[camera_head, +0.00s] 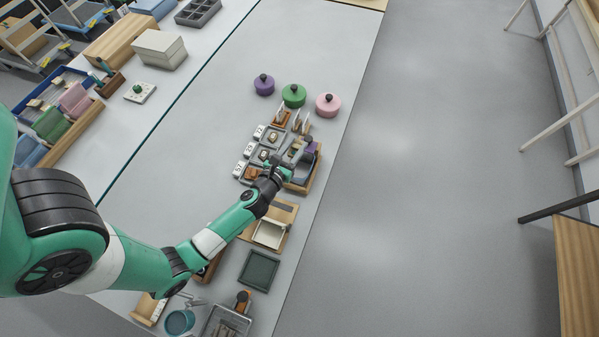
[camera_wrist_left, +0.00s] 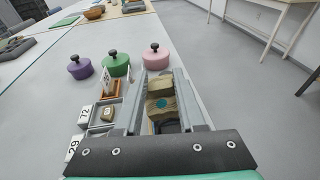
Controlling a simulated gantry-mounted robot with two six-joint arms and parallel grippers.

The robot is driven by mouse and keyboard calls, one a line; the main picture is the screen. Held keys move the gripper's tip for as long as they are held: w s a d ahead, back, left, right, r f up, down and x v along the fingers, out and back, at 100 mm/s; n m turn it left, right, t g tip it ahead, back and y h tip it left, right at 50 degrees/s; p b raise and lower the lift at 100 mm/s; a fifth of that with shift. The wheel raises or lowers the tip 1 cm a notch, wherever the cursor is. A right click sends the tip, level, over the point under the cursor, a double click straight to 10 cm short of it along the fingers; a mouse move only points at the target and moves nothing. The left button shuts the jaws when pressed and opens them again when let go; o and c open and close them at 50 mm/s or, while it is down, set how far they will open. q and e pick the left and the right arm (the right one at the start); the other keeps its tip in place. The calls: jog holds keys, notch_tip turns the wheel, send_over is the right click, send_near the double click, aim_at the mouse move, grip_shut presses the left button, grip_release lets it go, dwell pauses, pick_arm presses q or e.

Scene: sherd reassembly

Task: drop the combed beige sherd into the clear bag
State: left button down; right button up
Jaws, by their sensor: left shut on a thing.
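My left gripper (camera_head: 293,154) is over the cluster of small trays near the table's right edge. In the left wrist view its two fingers (camera_wrist_left: 161,78) are shut on a beige sherd (camera_wrist_left: 160,84), held between them near the tips. A second beige surface with a teal spot (camera_wrist_left: 161,104) shows between the fingers, closer to the camera. I cannot tell whether it is part of the same sherd, and combing is too small to make out. I cannot pick out the clear bag with certainty in either view. My right gripper is out of view.
Numbered cards (camera_head: 239,169) stand beside grey trays holding small pieces. Purple (camera_head: 264,85), green (camera_head: 293,95) and pink (camera_head: 328,104) lidded pots stand beyond. A wooden tray (camera_head: 314,178) lies beside the gripper. A dark green tray (camera_head: 258,270) lies nearer. The table's middle is clear.

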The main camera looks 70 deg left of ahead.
pick_arm(q)
jog(key=shift+f, duration=0.35)
jog(key=shift+r, duration=0.1)
jog(key=shift+c, duration=2.1)
grip_release()
jog(key=v, duration=1.1)
jog(key=shift+s+r, duration=0.2)
jog(key=shift+s, duration=0.05)
jog(key=shift+w+d, duration=0.1)
jog(key=shift+d, duration=0.05)
